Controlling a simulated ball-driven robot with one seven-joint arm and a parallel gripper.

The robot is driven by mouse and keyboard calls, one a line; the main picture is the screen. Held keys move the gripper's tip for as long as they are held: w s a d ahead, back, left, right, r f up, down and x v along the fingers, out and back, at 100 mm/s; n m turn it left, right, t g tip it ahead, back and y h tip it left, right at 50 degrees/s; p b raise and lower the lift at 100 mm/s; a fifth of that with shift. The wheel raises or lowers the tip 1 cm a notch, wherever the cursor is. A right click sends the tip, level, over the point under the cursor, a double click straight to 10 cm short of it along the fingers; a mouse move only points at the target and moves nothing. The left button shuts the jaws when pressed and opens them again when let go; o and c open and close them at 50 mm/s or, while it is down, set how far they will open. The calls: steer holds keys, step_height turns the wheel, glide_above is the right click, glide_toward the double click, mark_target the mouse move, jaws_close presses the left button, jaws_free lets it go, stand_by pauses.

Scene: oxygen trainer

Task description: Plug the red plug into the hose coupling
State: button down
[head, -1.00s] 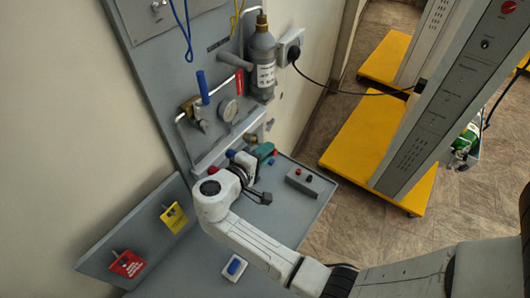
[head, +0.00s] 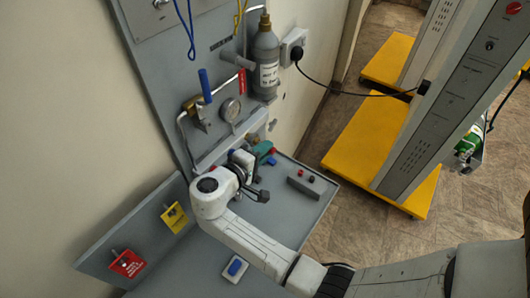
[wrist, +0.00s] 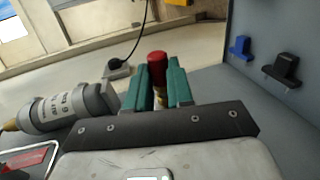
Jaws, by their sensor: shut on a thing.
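My gripper (wrist: 164,88) shows in the wrist view with two teal fingers. It is shut on the red plug (wrist: 157,66), whose red end sticks out past the fingertips. A brass part of the plug shows between the fingers. In the head view, my gripper (head: 262,149) is low in front of the panel, above the grey bench (head: 285,222), with a small bit of red at its tip. My wrist hides part of this area. I cannot pick out the hose coupling with certainty in either view.
The grey bottle (head: 265,62) hangs on the panel above my gripper and lies close on the left in the wrist view (wrist: 62,106). A wall socket (head: 293,47) is beside it.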

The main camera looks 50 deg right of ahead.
steer(key=shift+w, duration=0.2)
steer(key=c, duration=0.9)
jaws_free()
steer(key=shift+r, duration=0.1)
steer(key=s+a+r, duration=0.1)
steer(key=s+r, duration=0.3)
steer(key=s+a+r+b, duration=0.1)
steer(key=s+r, duration=0.3)
steer(key=s, duration=0.1)
steer(key=s+a+r+b, duration=0.1)
steer(key=s+r, duration=0.3)
steer(key=shift+s+a+r, duration=0.2)
steer(key=shift+s+r, duration=0.2)
